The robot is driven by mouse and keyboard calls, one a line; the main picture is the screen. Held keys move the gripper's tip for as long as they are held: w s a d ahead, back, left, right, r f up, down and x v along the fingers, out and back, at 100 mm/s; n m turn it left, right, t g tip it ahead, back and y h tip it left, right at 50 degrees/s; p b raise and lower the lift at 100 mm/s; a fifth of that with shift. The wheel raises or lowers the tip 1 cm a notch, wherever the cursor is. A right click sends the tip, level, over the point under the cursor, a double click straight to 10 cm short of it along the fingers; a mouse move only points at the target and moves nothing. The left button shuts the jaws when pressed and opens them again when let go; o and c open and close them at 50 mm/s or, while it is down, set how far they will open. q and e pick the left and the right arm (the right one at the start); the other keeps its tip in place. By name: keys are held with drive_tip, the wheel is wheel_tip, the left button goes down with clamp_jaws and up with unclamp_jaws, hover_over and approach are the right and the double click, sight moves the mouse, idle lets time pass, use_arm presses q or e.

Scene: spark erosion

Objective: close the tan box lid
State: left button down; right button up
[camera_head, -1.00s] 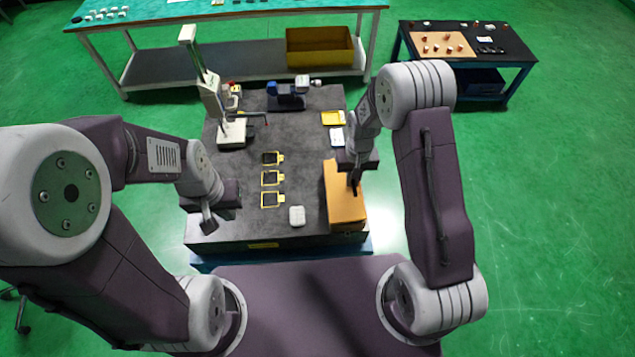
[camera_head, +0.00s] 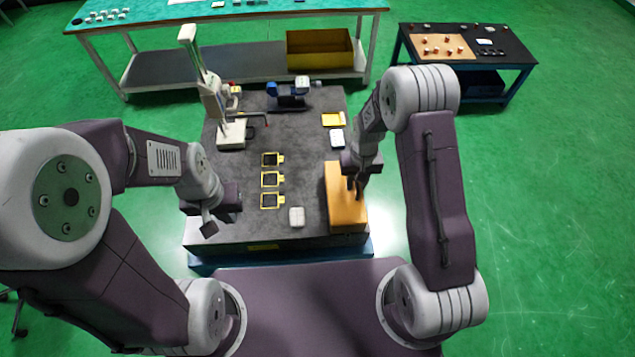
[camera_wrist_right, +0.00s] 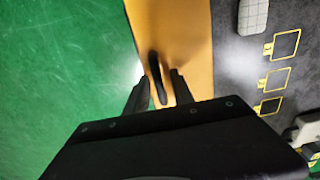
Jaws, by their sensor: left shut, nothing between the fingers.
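The tan box (camera_head: 342,212) stands at the right front of the dark worktable, a long orange-tan block. Its flat top face also shows in the right wrist view (camera_wrist_right: 190,40). I cannot tell how far its lid is open. My right gripper (camera_head: 356,186) is over the box's right side, fingers pointing down. In the right wrist view its fingers (camera_wrist_right: 160,88) are apart, with a dark elongated shape between them, a shadow or a part of the box; I cannot tell which. Contact is unclear. My left gripper (camera_head: 207,229) is shut and empty at the table's left front.
A small white case (camera_head: 296,216) lies just left of the box. Several yellow-framed squares (camera_head: 271,180) lie further left. A yellow tray (camera_head: 333,119) and a white item (camera_head: 337,138) lie behind the box. A white stand (camera_head: 232,133) rises at the back left.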

wheel_tip(320, 180, up, 7)
drive_tip(key=p, duration=0.5)
drive_tip(key=shift+p, duration=0.35)
drive_tip(key=shift+r, duration=0.3)
drive_tip(key=s+d+r+t, duration=0.3)
drive_tip(key=s+r, duration=0.9)
drive_tip(key=s, duration=0.1)
wheel_tip(320, 180, down, 20)
drive_tip(key=s+g+b, duration=0.1)
drive_tip(key=b, duration=1.9)
drive_tip(key=shift+s+a+g, duration=0.4)
drive_tip(key=shift+a, duration=0.05)
